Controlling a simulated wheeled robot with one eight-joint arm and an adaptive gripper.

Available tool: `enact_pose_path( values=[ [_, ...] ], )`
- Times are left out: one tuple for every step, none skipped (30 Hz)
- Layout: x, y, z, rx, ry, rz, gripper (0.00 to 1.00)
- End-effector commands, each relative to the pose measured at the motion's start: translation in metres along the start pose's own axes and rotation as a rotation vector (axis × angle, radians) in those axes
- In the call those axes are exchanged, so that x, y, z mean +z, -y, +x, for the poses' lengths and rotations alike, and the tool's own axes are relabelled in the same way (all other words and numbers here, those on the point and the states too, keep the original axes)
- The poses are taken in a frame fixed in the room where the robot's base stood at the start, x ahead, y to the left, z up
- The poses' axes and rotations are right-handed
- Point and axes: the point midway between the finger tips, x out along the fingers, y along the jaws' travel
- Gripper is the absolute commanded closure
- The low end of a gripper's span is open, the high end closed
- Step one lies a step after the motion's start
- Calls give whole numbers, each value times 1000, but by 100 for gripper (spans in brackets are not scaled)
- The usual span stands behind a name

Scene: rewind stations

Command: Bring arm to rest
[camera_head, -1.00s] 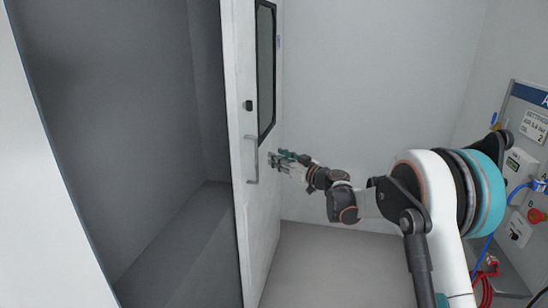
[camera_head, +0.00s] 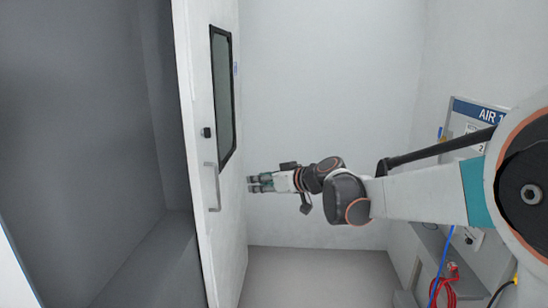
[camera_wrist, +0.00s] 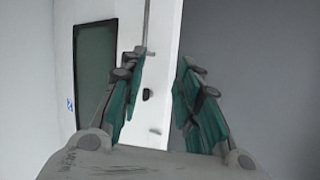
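My gripper (camera_head: 254,183) is at the end of my arm, in front of the wall and to the right of the white door in the head view. In the wrist view my gripper (camera_wrist: 166,68) has its two teal fingers apart with nothing between them. The white door (camera_head: 232,240) stands open, with a dark window (camera_head: 222,95) and a grey bar handle (camera_head: 212,187). The gripper appears apart from the handle. The door edge, the window (camera_wrist: 95,75) and a small black lock (camera_wrist: 148,94) show beyond the fingers in the wrist view.
A dark doorway opening (camera_head: 90,130) lies left of the door. A panel marked AIR (camera_head: 476,111) is on the right wall, partly behind my arm, with a red coiled hose (camera_head: 443,290) and a blue hose (camera_head: 441,266) below. The floor (camera_head: 320,270) beneath the gripper is clear.

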Motion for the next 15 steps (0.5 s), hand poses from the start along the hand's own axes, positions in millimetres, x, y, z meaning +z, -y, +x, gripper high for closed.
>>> enact_pose_path(
  values=[
    [4,7,-20,16,30,14,69],
    [8,10,-30,27,48,24,69],
    [12,14,-44,42,73,37,69],
    [16,18,-54,54,91,47,69],
    [20,21,-64,66,109,58,69],
    [27,25,-78,83,133,71,69],
    [32,28,-89,96,151,82,69],
    [37,31,-99,111,168,93,69],
    [44,35,-113,130,190,107,69],
    [50,38,-123,146,207,117,69],
    [56,41,-134,162,223,128,69],
    [64,45,-147,183,245,142,69],
    [71,48,-158,200,261,153,69],
    [78,51,-168,218,276,164,69],
    [87,54,-182,242,296,179,69]
  ],
)
